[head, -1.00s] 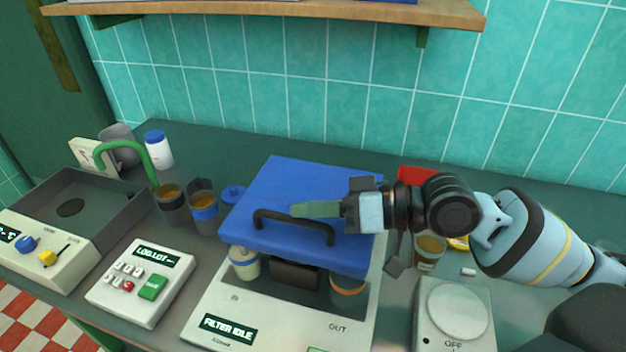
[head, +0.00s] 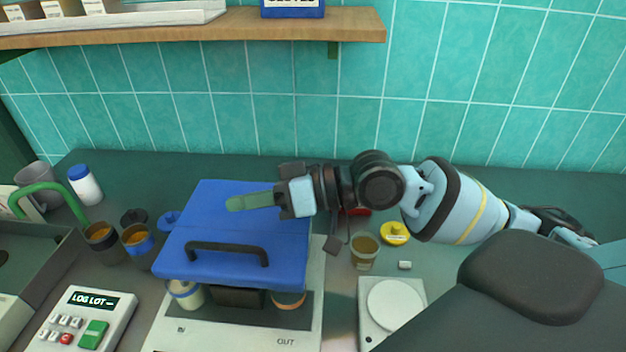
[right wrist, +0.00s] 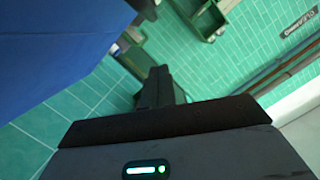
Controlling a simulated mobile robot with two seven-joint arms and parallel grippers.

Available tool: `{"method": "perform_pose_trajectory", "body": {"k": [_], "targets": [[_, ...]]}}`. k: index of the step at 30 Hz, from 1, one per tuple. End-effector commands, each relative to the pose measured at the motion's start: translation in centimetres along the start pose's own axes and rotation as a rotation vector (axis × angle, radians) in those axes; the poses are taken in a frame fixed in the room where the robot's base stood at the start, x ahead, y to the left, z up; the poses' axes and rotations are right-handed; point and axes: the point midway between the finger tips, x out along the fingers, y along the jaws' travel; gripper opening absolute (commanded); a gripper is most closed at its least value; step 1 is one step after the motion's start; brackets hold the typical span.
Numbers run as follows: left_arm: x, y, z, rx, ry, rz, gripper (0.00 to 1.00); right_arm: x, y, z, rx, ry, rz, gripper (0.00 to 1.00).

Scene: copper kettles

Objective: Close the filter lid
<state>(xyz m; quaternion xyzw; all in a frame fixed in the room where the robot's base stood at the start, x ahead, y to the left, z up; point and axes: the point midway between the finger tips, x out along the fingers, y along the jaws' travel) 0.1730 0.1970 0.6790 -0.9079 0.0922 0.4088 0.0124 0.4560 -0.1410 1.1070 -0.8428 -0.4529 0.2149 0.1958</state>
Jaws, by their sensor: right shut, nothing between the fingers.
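The blue filter lid (head: 190,222) with its dark bar handle (head: 228,248) lies over the rear part of the pale filter unit (head: 310,325). The lid's front edge stands above the base, and two jars and a dark block show under it. My right gripper (head: 240,202) is shut and empty. It reaches in from the right over the lid, behind the handle, its green fingers pointing left; I cannot tell whether they touch the lid. In the right wrist view a blue surface, likely the lid (right wrist: 50,50), fills the upper left beside the dark fingers (right wrist: 168,88). My left gripper is not in view.
Two dark cups with amber contents (head: 138,240) and a LOG LOT keypad (head: 85,322) stand left of the unit. At right are an amber cup (head: 364,252), a yellow lid (head: 395,233) and a scale (head: 393,305). A wooden shelf (head: 200,33) runs above.

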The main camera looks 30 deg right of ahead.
Motion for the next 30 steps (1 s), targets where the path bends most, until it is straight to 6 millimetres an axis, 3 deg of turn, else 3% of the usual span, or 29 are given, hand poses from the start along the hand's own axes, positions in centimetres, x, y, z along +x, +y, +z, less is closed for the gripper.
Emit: {"method": "perform_pose_trajectory", "body": {"k": [1, 13, 21, 30], "targets": [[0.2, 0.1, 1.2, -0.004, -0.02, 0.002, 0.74, -0.6, 0.8, 1.0, 0.011, -0.012, 0.009, 0.0], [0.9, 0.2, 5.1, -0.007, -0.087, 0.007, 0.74, -5.8, 0.9, 1.1, 0.014, -0.014, 0.009, 0.0], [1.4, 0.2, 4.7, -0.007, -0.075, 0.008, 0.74, -8.0, 0.8, 0.9, 0.016, -0.009, 0.007, 0.0], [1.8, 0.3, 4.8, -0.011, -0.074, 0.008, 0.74, -8.9, 0.6, 0.7, 0.009, -0.009, 0.005, 0.0]]}}
